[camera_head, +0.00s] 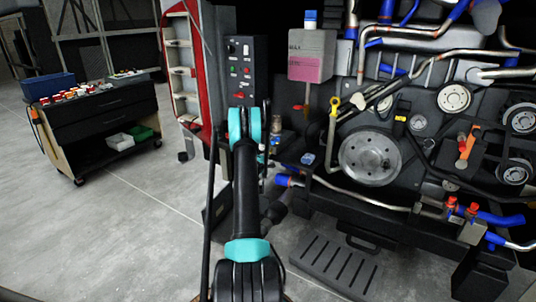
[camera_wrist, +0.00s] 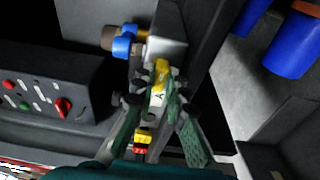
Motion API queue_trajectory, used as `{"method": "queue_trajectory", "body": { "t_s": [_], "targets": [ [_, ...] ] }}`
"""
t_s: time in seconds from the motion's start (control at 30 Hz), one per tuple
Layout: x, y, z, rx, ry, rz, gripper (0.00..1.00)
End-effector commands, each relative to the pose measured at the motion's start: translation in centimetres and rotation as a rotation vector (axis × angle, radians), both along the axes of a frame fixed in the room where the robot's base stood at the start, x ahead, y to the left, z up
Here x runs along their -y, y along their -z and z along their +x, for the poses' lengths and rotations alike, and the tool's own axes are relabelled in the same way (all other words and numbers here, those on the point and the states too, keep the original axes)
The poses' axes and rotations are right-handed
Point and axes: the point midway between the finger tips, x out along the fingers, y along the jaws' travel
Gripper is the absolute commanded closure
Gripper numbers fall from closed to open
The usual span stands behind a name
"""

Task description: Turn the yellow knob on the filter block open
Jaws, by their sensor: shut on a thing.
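In the wrist view my gripper (camera_wrist: 158,92) reaches up from the bottom with its two green-grey fingers on either side of the yellow knob (camera_wrist: 161,72). The fingers are shut on the knob, which carries a dark letter mark. The knob sits at the near side of the pale metal filter block (camera_wrist: 168,48). A blue fitting (camera_wrist: 122,46) with a brownish end joins the block's left side. Yellow and red tags (camera_wrist: 142,138) show below the knob, between the fingers. In the head view my arm covers most of this spot, and the fingers cannot be made out.
A dark control panel (camera_wrist: 48,98) with red and green buttons is close on the left in the wrist view. Blue hoses (camera_wrist: 290,45) lie at upper right. In the head view the engine (camera_head: 410,120) fills the right; a tool cart (camera_head: 100,110) stands left on open floor.

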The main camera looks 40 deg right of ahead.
Motion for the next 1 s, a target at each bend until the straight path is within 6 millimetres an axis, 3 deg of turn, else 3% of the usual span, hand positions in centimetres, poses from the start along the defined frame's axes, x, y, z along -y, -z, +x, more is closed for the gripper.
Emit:
{"method": "queue_trajectory", "body": {
  "t_s": [0.03,0.27,0.57,1.0],
  "targets": [
    [0.0,0.0,0.0,0.000,-0.001,0.000,0.86],
    [0.0,0.0,0.0,-0.001,-0.001,-0.001,0.59],
    [-0.2,0.0,-0.1,-0.001,0.000,0.000,0.59],
    [-3.7,0.0,-1.5,-0.002,-0.001,0.000,0.59]
  ]
}}
